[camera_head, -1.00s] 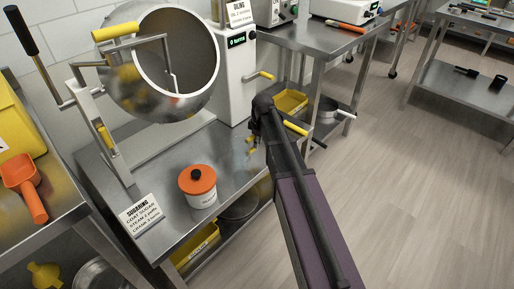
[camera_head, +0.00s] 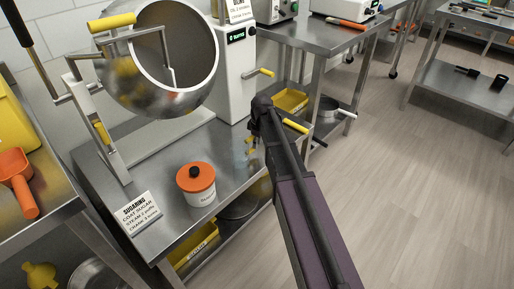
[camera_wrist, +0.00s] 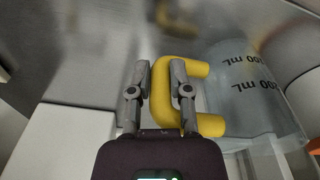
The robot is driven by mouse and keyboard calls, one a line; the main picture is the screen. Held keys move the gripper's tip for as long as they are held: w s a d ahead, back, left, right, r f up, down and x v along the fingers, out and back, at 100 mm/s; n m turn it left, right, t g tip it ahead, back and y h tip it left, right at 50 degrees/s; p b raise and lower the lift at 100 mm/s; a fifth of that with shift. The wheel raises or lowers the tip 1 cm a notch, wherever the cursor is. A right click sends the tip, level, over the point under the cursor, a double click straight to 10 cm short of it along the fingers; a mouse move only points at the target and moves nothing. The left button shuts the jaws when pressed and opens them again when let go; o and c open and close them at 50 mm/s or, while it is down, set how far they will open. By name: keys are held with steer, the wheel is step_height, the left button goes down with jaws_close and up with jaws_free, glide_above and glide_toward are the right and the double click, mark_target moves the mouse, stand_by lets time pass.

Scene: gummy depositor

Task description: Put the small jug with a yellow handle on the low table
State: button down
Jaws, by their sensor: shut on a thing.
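In the wrist view my gripper (camera_wrist: 161,78) is shut on the yellow handle (camera_wrist: 205,124) of a clear jug (camera_wrist: 248,85) with dark mL markings. The jug is to the right of the fingers, close to a shiny metal surface; I cannot tell whether it touches it. In the head view my arm hides most of the gripper and jug, with only small yellow parts showing beside the arm. A low steel table (camera_head: 150,180) bears a tilted drum (camera_head: 150,85), and my gripper is near its right edge. I cannot tell whether this is the task's low table.
An orange-lidded white jar (camera_head: 200,196) and a sugaring sign (camera_head: 139,222) stand at the table's front. A white machine (camera_head: 233,85) is behind. A higher steel table (camera_head: 320,40) stands at right, with a yellow tray (camera_head: 290,102) below. Open floor (camera_head: 420,200) lies to the right.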

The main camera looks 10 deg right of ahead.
steer(key=shift+f, duration=0.45)
steer(key=shift+f+b, duration=0.1)
steer(key=shift+b, duration=0.2)
steer(key=c, duration=0.6)
jaws_free()
steer(key=shift+o, duration=0.2)
steer(key=shift+r, duration=0.2)
step_height(320, 180, up, 12)
steer(key=s+p, duration=0.1)
steer(key=p, duration=1.1)
steer(key=shift+d, duration=0.45)
steer(key=shift+f, duration=0.1)
steer(key=s+m, duration=1)
steer(key=s, duration=1.1)
steer(key=shift+s+m+g+h, duration=0.2)
steer(key=shift+m+g+h, duration=0.1)
steer(key=shift+g+h, duration=0.1)
